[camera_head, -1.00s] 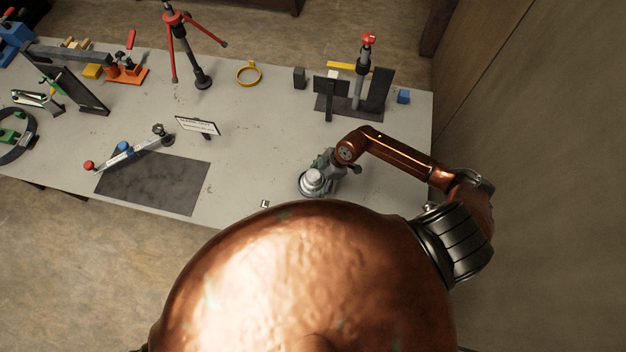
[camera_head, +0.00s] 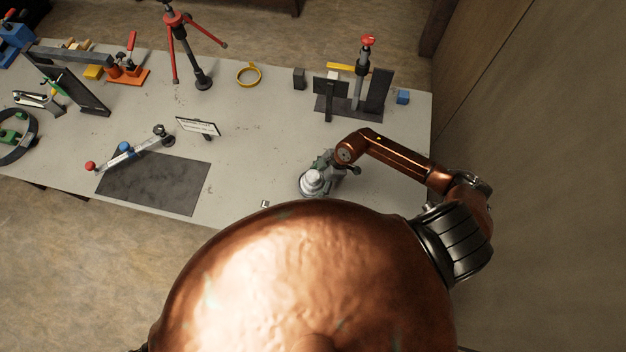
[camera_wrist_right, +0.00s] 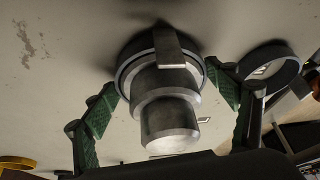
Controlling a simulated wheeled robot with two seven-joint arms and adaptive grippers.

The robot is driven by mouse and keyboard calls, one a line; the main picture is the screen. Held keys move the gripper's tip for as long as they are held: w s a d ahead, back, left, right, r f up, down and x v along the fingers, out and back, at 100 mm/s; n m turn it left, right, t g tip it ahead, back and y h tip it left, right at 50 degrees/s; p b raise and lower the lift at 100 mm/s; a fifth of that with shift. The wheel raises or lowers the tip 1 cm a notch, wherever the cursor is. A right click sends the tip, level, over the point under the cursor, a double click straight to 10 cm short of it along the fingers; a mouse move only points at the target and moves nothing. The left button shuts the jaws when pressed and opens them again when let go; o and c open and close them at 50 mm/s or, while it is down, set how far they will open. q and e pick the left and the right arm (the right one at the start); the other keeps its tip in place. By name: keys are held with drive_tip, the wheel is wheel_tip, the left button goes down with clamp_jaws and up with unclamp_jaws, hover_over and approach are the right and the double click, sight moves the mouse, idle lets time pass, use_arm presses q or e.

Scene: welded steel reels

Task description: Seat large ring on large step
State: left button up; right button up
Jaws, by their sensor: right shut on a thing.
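In the right wrist view a stepped grey metal reel (camera_wrist_right: 165,95) narrows toward the camera. It also shows as a silver piece (camera_head: 312,180) at the table's front right in the head view. A dark ring (camera_wrist_right: 124,72) lies around its wide lower part. My right gripper (camera_wrist_right: 168,88) has its green-padded fingers on opposite sides of this ring and is shut on it; in the head view the gripper (camera_head: 328,166) is beside the reel. Whether the ring rests fully on the large step cannot be told. A flat grey bar (camera_wrist_right: 168,45) overlaps its far side. My left gripper is out of view.
A dark round band (camera_wrist_right: 270,66) shows behind the right finger. A small white cube (camera_head: 265,204) lies left of the reel. A dark stand (camera_head: 350,103), yellow ring (camera_head: 239,75), sign (camera_head: 198,126) and dark mat (camera_head: 150,184) are on the table (camera_head: 255,135), whose middle is clear.

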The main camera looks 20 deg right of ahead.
drive_tip(key=shift+w+a+r, duration=0.1)
drive_tip(key=shift+w+a, duration=0.05)
drive_tip(key=shift+a, duration=0.15)
drive_tip(key=o, duration=1.3)
drive_tip(key=shift+o, duration=1.1)
drive_tip(key=shift+d, duration=0.15)
